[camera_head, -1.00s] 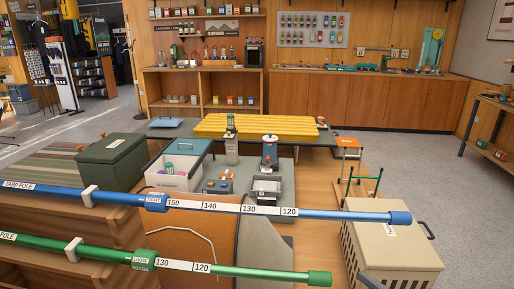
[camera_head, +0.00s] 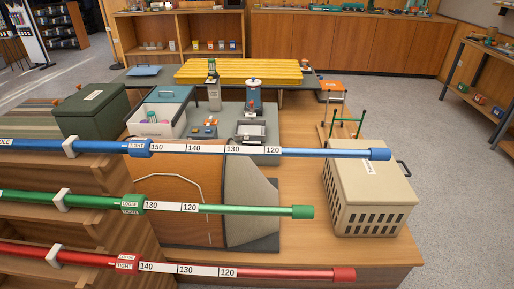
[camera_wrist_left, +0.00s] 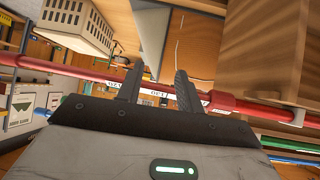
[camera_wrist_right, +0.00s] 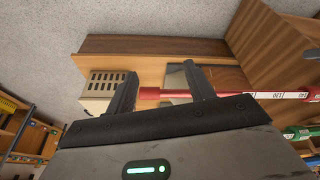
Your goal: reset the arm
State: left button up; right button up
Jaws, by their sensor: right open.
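No arm or gripper of mine shows in the head view. In the left wrist view my left gripper (camera_wrist_left: 154,84) has its two fingers apart, with nothing seen gripped between them. The red pole (camera_wrist_left: 75,72) crosses beyond those fingertips. In the right wrist view my right gripper (camera_wrist_right: 160,82) is open and empty. The red pole's end (camera_wrist_right: 150,93) shows beyond its fingers. In the head view the red pole (camera_head: 290,273) lies lowest, below the green pole (camera_head: 250,210) and the blue pole (camera_head: 330,153).
A beige slatted crate (camera_head: 372,195) stands right of the poles' ends. A dark green box (camera_head: 92,112), a white bin (camera_head: 160,122) and a yellow ribbed pad (camera_head: 240,72) are farther back. Grey floor (camera_head: 440,130) is clear at the right.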

pick_arm(q)
jog(key=shift+t+h, duration=0.4)
jog(key=shift+h, duration=0.1)
jog(key=f+b, duration=0.1)
jog(key=b, duration=0.2)
jog(key=d+f+b, duration=0.1)
jog(key=b, duration=0.2)
jog(key=w+f+b, duration=0.1)
jog(key=b, duration=0.2)
jog(key=shift+d+f+b, duration=0.3)
jog(key=shift+d+b, duration=0.05)
pick_arm(e)
jog(key=w+a+f+t+y, duration=0.1)
jog(key=w+a+f+t, duration=0.2)
jog(key=f, duration=0.3)
jog(key=w+a+f+t+y, duration=0.2)
jog(key=w+a+f+t, duration=0.1)
jog(key=f, duration=0.4)
jog(key=shift+w+a+t, duration=0.2)
jog(key=shift+a+t, duration=0.05)
jog(key=shift+t, duration=0.35)
pick_arm(q)
jog(key=shift+s+f, duration=0.1)
pick_arm(e)
jog(key=shift+f, duration=0.1)
